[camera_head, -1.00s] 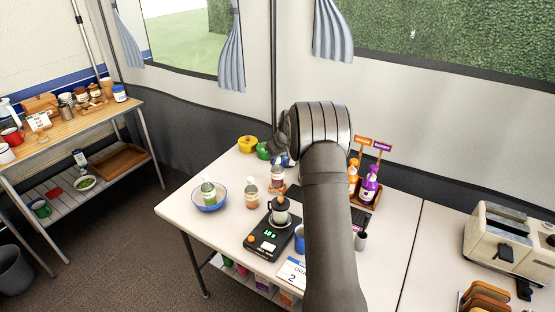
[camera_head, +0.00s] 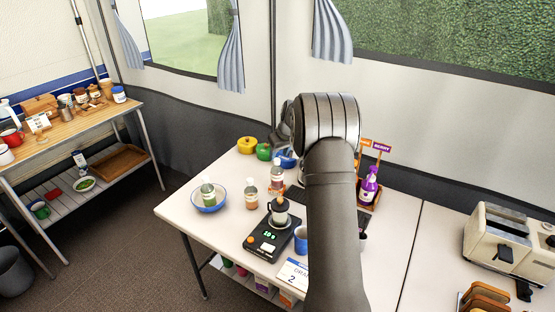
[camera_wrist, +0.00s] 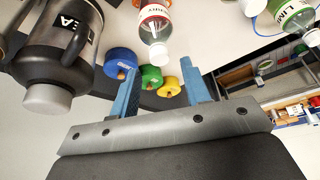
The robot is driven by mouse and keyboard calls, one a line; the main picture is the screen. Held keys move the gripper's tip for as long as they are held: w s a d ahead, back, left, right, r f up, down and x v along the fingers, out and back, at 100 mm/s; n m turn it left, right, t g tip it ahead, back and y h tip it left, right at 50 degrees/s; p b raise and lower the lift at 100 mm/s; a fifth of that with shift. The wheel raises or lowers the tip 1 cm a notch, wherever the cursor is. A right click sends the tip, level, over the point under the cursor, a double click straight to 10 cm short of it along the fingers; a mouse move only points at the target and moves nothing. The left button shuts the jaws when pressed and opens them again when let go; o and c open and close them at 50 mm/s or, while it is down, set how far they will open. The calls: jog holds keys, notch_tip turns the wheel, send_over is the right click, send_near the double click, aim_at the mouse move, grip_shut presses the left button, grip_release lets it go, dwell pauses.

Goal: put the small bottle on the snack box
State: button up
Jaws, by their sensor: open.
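Several small bottles stand on the table, and I cannot tell which one is meant. One with an orange-brown label (camera_head: 251,196) stands by the bowl, another (camera_head: 276,174) stands behind it, and a green one (camera_head: 208,194) is in the blue-rimmed bowl. The wrist view shows a clear bottle with a red-and-white label (camera_wrist: 154,28) and a green-labelled lime bottle (camera_wrist: 294,18). My gripper (camera_wrist: 160,84) is open with nothing between its blue fingers; in the head view my arm mostly hides it. I cannot make out a snack box for sure.
Yellow (camera_head: 247,145), green (camera_head: 264,151) and blue (camera_head: 285,159) pots line the back. A black tea flask (camera_wrist: 60,45) is close to my gripper in the wrist view.

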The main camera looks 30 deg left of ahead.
aim_at(277, 160)
jog(key=v, duration=0.7)
jog(key=shift+d+r, duration=0.1)
jog(key=x, duration=1.2)
notch_tip(277, 160, up, 2)
jog(key=shift+r, duration=1.1)
jog(key=shift+f, duration=0.15)
